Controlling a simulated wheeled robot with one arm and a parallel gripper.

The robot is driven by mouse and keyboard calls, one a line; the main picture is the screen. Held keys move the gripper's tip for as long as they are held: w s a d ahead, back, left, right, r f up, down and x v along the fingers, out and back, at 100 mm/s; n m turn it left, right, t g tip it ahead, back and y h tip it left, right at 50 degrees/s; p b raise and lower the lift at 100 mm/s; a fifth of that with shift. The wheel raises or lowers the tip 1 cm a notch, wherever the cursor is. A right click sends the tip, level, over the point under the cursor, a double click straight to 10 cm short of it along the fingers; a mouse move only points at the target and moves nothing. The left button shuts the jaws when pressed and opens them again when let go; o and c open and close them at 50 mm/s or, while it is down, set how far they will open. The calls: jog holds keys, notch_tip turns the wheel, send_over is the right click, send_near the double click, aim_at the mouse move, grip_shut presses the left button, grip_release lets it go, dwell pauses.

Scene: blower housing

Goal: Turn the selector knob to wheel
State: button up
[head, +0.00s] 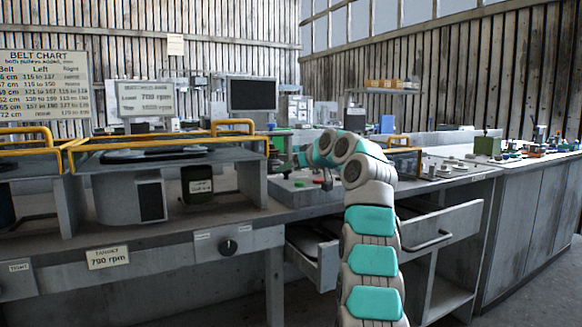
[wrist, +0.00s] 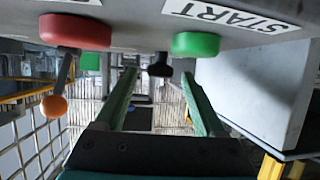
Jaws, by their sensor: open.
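A round black knob (head: 228,246) sits on the front panel of the left bench, with small labels on both sides too small to read. In the wrist view another black knob-like part (wrist: 160,66) hangs between a red button (wrist: 75,31) and a green button (wrist: 195,44) marked START (wrist: 240,15). I cannot tell which of the two is the selector knob. My gripper (wrist: 160,73) is open, its green fingers on either side of the black part in that picture; contact cannot be told. In the head view my arm reaches over the bench and mostly hides the gripper.
A lever with an orange ball (wrist: 54,106) hangs near the red button. A grey block (wrist: 250,85) stands right of the fingers. An open drawer (head: 440,238) sticks out beside my arm. Yellow rails (head: 165,143) and a TARGET 790 rpm label (head: 108,257) are at left.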

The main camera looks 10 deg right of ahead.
jog(key=shift+c, duration=0.2)
grip_shut()
dwell(0.3)
